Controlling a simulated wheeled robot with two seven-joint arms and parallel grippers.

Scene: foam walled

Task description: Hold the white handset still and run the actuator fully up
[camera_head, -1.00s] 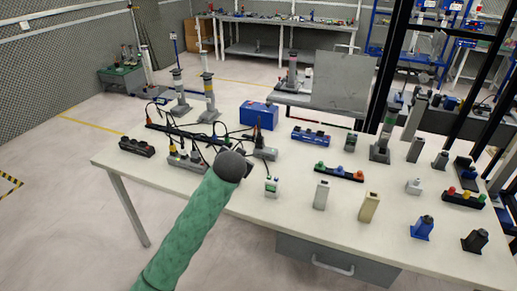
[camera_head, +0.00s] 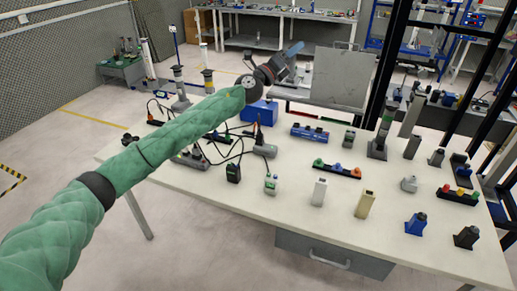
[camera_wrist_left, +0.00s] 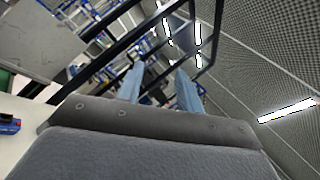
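A small white handset with green buttons (camera_head: 271,184) stands upright on the table. A plainer pale handset (camera_head: 319,192) stands to its right; I cannot tell which one the task means. A grey column actuator (camera_head: 379,135) stands at the table's back right. Other columns stand at the back left, partly hidden by my left arm. My left gripper (camera_head: 293,49) is raised beyond the table's back edge, far from the handsets. In the left wrist view, its two blue fingers (camera_wrist_left: 158,84) are apart with nothing between them. My right gripper is out of view.
The table (camera_head: 290,225) also holds a beige handset (camera_head: 365,204), a dark handset (camera_head: 233,173), a blue box (camera_head: 261,112), button strips and cables. A grey panel (camera_head: 341,77) stands behind it. Black frame posts (camera_head: 393,60) rise at the right.

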